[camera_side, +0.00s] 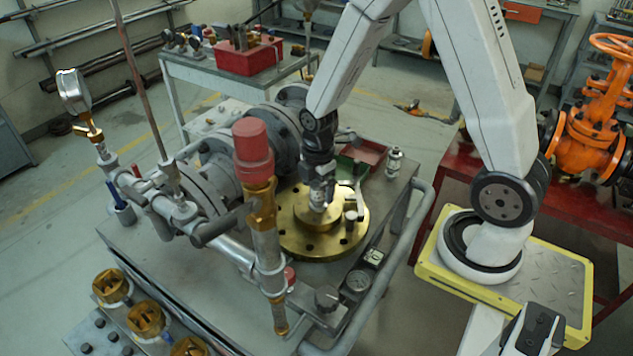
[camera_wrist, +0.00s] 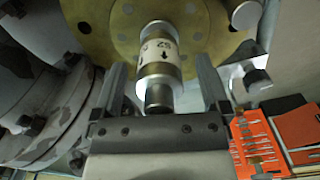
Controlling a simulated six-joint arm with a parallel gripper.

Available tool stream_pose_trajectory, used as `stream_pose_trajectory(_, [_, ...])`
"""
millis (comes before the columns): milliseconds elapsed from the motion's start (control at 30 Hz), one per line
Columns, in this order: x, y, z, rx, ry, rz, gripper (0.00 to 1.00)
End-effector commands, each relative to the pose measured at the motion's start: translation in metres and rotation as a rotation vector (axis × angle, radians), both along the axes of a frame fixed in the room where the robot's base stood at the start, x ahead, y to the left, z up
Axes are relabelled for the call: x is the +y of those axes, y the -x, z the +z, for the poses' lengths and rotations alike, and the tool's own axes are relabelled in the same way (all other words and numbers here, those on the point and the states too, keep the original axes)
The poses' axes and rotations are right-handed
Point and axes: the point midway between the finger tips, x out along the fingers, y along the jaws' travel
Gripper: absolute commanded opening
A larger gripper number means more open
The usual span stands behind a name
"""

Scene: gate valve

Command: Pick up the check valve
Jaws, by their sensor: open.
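The check valve (camera_wrist: 160,55), a short silvery cylinder with a white band, printed marks and a black arrow, stands in front of the brass flange (camera_wrist: 100,25) in the wrist view. Its dark narrow end points toward my gripper's palm. My gripper (camera_wrist: 161,72) is open, with one finger on each side of the valve and a visible gap on both sides. In the side view my gripper (camera_side: 318,200) points down over the middle of the brass flange (camera_side: 325,242). There the valve (camera_side: 318,198) is mostly hidden by the fingers.
A large grey flanged pipe (camera_side: 225,170) and a red-capped upright pipe (camera_side: 253,150) stand close on the left. A small silvery fitting (camera_side: 394,162) and a red-and-green tray (camera_side: 362,158) lie behind. An orange rack (camera_wrist: 256,145) is at right.

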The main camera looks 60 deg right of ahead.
Motion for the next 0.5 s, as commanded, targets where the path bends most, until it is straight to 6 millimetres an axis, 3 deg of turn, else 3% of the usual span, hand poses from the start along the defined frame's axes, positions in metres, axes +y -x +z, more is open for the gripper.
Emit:
stream_pose_trajectory(133, [0.0000, 0.0000, 0.0001, 0.000, 0.000, 0.000, 0.96])
stream_pose_trajectory(433, [0.0000, 0.0001, 0.0002, 0.000, 0.000, 0.000, 0.01])
stream_pose_trajectory(500, [0.0000, 0.0001, 0.0002, 0.000, 0.000, 0.000, 0.00])
